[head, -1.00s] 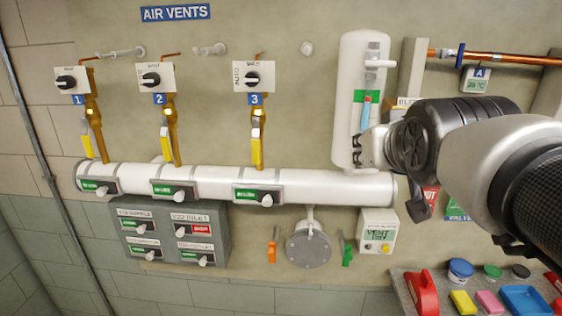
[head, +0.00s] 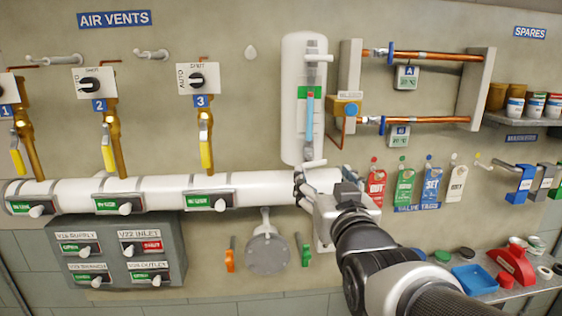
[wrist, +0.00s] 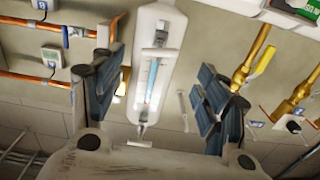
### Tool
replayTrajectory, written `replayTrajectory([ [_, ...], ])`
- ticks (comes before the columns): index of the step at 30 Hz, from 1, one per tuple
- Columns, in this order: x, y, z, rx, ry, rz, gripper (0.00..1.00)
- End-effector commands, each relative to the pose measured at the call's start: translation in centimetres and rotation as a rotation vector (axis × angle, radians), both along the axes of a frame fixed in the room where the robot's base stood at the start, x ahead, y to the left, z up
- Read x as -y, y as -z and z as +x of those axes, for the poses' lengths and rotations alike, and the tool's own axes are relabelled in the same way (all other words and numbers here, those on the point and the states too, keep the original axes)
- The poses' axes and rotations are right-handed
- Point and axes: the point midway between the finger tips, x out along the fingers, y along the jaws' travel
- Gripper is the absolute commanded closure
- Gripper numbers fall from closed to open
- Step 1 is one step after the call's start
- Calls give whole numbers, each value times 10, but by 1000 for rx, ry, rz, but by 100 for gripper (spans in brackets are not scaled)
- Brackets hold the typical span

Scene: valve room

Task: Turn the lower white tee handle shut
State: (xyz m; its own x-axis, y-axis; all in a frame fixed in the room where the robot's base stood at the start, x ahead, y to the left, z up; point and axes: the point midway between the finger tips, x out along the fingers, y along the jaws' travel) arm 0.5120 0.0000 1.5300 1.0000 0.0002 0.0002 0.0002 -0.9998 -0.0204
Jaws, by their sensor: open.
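The tall white sight glass (head: 303,110) stands on the wall above the right end of the white header pipe. Its lower white tee handle (head: 314,163) sticks out at the bottom, bar roughly level; the upper tee handle (head: 317,58) is near the top. My gripper (head: 303,185) is just below the lower handle, in front of the pipe. The wrist view is about upside down. There the open, empty fingers (wrist: 152,88) stand either side of the sight glass (wrist: 166,85), with the lower tee bar (wrist: 155,53) between and beyond them, apparently untouched.
Copper pipes (head: 432,120) and hanging tags (head: 404,184) lie right of the sight glass. Vent valves with yellow levers (head: 205,153) are to the left. A grey switch box (head: 125,250) and a round flange (head: 268,252) are below the pipe. A cluttered shelf (head: 500,288) is at lower right.

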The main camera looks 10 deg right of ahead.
Motion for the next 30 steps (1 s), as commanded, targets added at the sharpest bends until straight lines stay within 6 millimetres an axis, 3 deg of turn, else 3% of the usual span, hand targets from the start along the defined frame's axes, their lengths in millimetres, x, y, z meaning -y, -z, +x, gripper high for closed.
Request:
replayTrajectory([
  [9,0,0,67,-2,0,0,32],
  [15,0,0,93,-1,0,0,32],
  [27,0,0,101,0,0,0,32],
  [30,0,0,101,0,0,0,38],
])
